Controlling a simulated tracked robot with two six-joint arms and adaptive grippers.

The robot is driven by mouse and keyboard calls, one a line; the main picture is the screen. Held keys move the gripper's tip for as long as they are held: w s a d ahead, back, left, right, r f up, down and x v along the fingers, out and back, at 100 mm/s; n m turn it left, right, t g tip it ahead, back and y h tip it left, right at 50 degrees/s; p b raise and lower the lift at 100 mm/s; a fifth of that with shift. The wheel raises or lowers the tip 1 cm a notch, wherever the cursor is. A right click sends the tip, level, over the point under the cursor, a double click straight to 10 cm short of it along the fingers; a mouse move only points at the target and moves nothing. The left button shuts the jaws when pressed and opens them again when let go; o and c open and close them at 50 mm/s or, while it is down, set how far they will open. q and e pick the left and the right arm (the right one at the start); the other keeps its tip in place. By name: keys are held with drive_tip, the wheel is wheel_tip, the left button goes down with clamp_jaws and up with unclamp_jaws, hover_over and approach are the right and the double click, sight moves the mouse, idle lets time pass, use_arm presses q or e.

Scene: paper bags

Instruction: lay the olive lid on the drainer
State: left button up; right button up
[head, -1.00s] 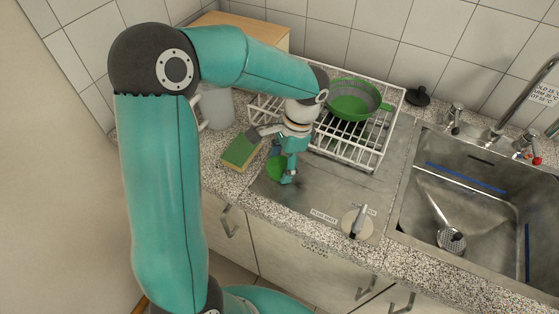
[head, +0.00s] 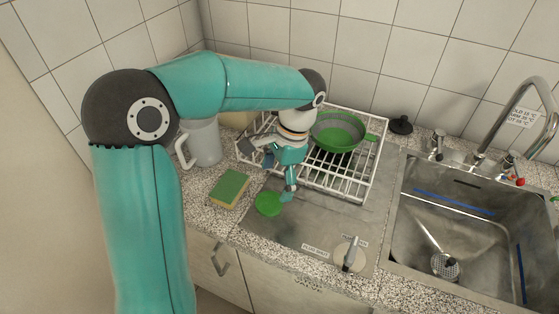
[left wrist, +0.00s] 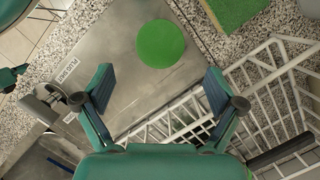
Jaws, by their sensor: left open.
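The lid (head: 268,204) is a plain green disc lying flat on the metal draining board, in front of the rack. In the left wrist view the lid (left wrist: 161,43) is fully visible beyond my fingertips. The drainer (head: 360,178) is a white wire rack behind it; its bars (left wrist: 262,62) also show at the right of the left wrist view. My left gripper (head: 288,190) is just right of the lid, apart from it. In the left wrist view my left gripper (left wrist: 160,90) is open, with nothing between its fingers.
A green colander (head: 338,132) stands in the rack. A green and yellow sponge (head: 230,188) lies left of the lid, with a white jug (head: 203,143) behind. A pale round piece with a metal lever (head: 350,255) is at the front edge. The sink (head: 470,225) holds a strainer-like utensil.

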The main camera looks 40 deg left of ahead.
use_arm(q)
drive_tip(key=v, duration=0.5)
drive_tip(key=shift+r, duration=0.2)
idle(0.3)
